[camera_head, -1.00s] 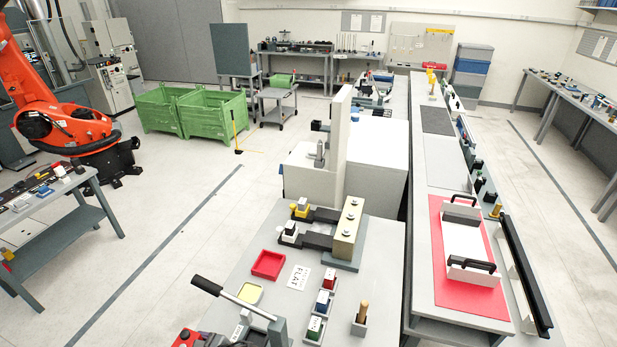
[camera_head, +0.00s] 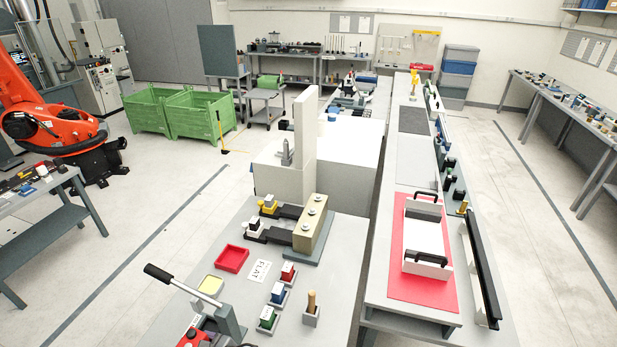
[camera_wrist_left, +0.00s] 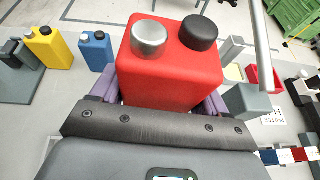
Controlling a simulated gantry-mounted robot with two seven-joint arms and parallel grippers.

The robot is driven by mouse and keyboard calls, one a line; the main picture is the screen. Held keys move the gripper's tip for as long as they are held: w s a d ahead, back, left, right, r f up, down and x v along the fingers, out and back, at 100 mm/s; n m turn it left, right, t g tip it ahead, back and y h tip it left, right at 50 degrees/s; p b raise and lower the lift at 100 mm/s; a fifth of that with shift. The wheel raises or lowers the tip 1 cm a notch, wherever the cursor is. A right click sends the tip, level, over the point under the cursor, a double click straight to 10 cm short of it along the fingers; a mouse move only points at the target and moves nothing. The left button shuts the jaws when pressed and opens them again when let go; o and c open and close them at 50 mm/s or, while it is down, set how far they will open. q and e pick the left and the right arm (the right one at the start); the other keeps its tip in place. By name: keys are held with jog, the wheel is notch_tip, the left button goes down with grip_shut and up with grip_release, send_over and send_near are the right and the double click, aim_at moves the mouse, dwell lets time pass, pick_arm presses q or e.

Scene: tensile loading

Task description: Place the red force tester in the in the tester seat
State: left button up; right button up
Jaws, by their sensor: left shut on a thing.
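The red force tester (camera_wrist_left: 170,75) is a red box with a silver knob and a black knob on top. It fills the middle of the left wrist view. My left gripper (camera_wrist_left: 157,98) is shut on it, with a purple finger at each side. In the head view, a red part with knobs (camera_head: 190,338) shows at the bottom edge beside the lever press and appears to be the same tester, mostly cut off. I cannot make out which fixture is the tester seat. My right gripper is not in view.
A lever press (camera_head: 228,322) with a long handle stands close to the red part. A red tray (camera_head: 232,259), a FLAT card (camera_head: 260,271) and small coloured blocks in holders (camera_head: 278,294) are nearby. Yellow (camera_wrist_left: 50,48) and blue (camera_wrist_left: 97,50) containers show in the wrist view.

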pick_arm(q)
jog(key=w+d+r+m+t+h+p, duration=0.1)
jog(key=w+d+r+m+t+h, duration=0.25)
jog(key=r, duration=0.45)
jog(key=w+d+r+m+t+h+p, duration=0.1)
jog(key=w+d+r+m+t+h, duration=0.15)
jog(key=d+r+m, duration=0.35)
notch_tip(320, 180, up, 21)
jog(key=s+a+m+t+h+p, duration=0.1)
jog(key=m+t+h, duration=0.2)
jog(key=h, duration=0.3)
jog(key=shift+s+a+r+m+h+p, duration=0.2)
jog(key=shift+s+m+h+p, duration=0.15)
jog(key=shift+m, duration=0.5)
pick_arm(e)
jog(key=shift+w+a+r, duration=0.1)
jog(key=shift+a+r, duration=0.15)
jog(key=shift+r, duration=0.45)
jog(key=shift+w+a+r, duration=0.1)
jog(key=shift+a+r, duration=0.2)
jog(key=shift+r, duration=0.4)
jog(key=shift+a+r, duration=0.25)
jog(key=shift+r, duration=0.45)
